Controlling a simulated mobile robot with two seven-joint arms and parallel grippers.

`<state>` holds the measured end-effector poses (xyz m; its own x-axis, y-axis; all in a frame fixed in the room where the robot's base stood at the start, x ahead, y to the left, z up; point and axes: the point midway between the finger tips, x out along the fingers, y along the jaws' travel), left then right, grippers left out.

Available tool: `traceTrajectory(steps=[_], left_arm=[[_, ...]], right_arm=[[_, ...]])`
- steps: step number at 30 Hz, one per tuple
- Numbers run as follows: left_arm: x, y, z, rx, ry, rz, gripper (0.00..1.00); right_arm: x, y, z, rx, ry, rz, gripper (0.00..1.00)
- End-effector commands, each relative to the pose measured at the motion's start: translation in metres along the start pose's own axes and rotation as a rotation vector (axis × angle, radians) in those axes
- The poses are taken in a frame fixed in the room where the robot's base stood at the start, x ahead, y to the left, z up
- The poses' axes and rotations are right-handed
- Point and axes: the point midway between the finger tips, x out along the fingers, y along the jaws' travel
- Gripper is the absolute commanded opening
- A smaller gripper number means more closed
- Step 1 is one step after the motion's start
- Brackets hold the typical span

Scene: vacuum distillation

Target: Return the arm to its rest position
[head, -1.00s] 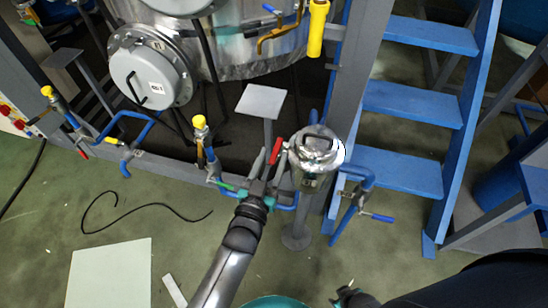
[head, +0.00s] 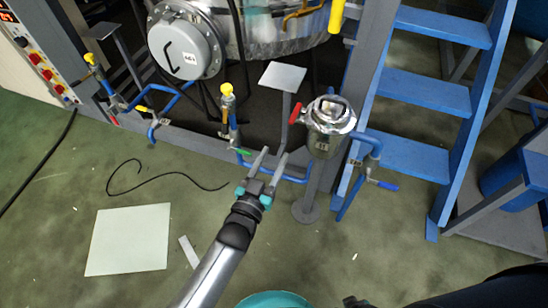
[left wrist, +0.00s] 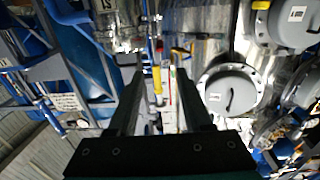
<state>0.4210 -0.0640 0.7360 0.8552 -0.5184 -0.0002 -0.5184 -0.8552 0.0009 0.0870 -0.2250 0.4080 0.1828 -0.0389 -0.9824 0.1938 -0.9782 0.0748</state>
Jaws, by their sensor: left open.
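My left arm comes up from the bottom of the head view. Its gripper (head: 269,162) is open and empty, with both fingers pointing at the blue pipework. It is left of and below the small steel canister (head: 330,125) with the red-handled valve (head: 295,114), apart from it in the picture. In the left wrist view the two fingers (left wrist: 153,85) stand apart with nothing held between them. My right gripper does not show clearly in any view.
A large steel vessel (head: 275,45) with a round grey hatch (head: 180,48) stands behind. Blue steps (head: 425,92) rise at the right. A yellow-topped valve (head: 228,100) stands near the gripper. A white sheet (head: 128,240) and a black cable (head: 150,175) lie on the green floor.

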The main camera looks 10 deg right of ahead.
Motion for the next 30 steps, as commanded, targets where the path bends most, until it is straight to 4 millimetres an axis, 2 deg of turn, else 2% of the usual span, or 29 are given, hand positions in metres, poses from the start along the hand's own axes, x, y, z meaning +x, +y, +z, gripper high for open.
traceTrajectory(steps=[11, 14, 17, 20, 21, 23, 26, 27, 29, 30], left_arm=[[-0.001, -0.001, 0.003, 0.0, -0.01, -0.002, 0.5], [-0.011, -0.008, 0.025, -0.001, -0.072, -0.019, 0.5], [-0.035, -0.023, 0.071, -0.007, -0.207, -0.053, 0.5], [-0.077, -0.042, 0.13, -0.018, -0.39, -0.101, 0.5], [-0.097, -0.049, 0.153, -0.024, -0.467, -0.12, 0.5], [-0.129, -0.058, 0.185, -0.035, -0.581, -0.149, 0.5], [-0.19, -0.071, 0.233, -0.057, -0.767, -0.196, 0.5], [-0.215, -0.074, 0.249, -0.068, -0.84, -0.214, 0.5], [-0.256, -0.079, 0.271, -0.085, -0.949, -0.241, 0.5], [-0.282, -0.081, 0.283, -0.096, -1.018, -0.259, 0.5]], right_arm=[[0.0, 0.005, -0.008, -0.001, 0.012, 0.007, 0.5], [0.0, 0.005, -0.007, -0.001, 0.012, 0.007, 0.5], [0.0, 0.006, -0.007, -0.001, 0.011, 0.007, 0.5], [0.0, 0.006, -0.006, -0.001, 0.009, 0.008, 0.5], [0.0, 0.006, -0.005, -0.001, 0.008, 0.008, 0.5], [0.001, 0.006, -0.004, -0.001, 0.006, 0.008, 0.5], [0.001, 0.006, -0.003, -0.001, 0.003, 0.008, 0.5], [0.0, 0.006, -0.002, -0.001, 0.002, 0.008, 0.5], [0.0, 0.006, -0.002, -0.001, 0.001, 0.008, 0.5], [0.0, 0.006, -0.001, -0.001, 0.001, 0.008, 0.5]])
